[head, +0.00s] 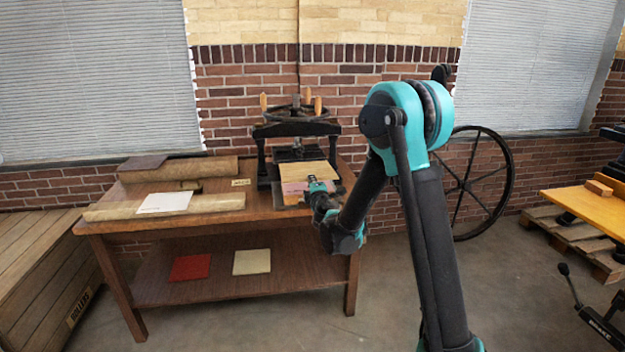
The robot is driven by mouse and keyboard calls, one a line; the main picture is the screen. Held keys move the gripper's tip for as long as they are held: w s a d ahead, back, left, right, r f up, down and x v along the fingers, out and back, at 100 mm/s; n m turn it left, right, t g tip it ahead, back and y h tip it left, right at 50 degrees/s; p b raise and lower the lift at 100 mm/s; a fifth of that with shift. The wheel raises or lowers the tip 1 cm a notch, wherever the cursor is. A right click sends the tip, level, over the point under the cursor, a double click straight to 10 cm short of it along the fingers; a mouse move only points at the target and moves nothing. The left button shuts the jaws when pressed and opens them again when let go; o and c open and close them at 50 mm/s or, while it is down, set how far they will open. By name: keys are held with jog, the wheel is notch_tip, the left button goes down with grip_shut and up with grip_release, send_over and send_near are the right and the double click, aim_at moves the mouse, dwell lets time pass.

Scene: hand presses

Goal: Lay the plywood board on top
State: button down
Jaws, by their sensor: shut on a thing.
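A tan plywood board (305,170) is inside the black hand press (264,165) on the wooden table, under the raised plate and handwheel. A pinkish sheet (292,186) shows below and in front of it, on the press bed. My gripper (314,183) reaches in from the front and is shut on the board's near edge. The fingertips are small and partly hidden. I cannot tell whether the board touches what is below it.
A white sheet (164,203) lies on a long tan piece (108,213) at the table's left. The lower shelf (215,268) holds a red square (190,267) and a cream square (252,262). A large spoked wheel (507,180) leans at the wall.

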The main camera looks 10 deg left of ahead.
jog(key=shift+f, duration=2.55)
jog(key=shift+f, duration=0.1)
jog(key=c, duration=1.6)
grip_release()
jog(key=shift+o, duration=1.2)
jog(key=shift+s, duration=0.15)
jog(key=v, duration=0.6)
jog(key=shift+s+d, duration=0.1)
jog(key=shift+d, duration=0.05)
